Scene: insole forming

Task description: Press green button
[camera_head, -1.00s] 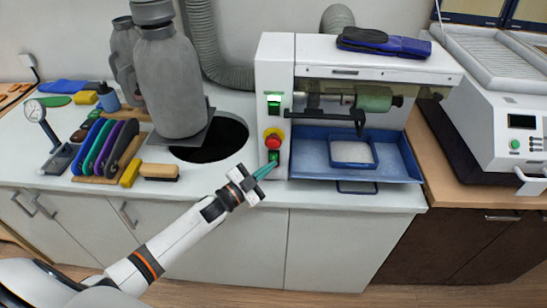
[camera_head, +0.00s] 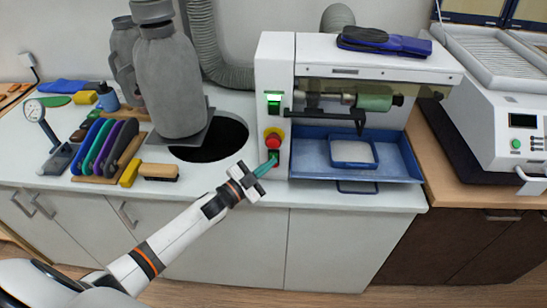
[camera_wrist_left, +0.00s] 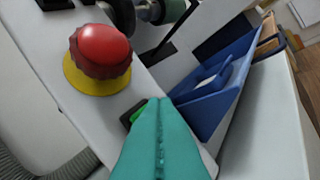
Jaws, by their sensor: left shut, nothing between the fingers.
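The white machine (camera_head: 272,75) stands on the counter with a red emergency knob (camera_head: 272,140) on a yellow base on its front panel. The knob also shows large in the left wrist view (camera_wrist_left: 101,48). Just below it is a green button (camera_head: 274,156) in a dark housing, mostly hidden behind my fingertips; a sliver of green shows in the left wrist view (camera_wrist_left: 136,114). My left gripper (camera_head: 266,166) is shut and empty, its teal fingers pointing at the button. Its fingertips (camera_wrist_left: 158,103) overlap the button's housing; I cannot tell whether they touch. My right gripper is not in view.
A lit green switch (camera_head: 273,103) sits above the red knob. A blue tray (camera_head: 400,165) lies right of the panel under the roller (camera_head: 374,102). Left are a round dark hole (camera_head: 225,140), a brush (camera_head: 159,171) and a rack of insoles (camera_head: 105,150).

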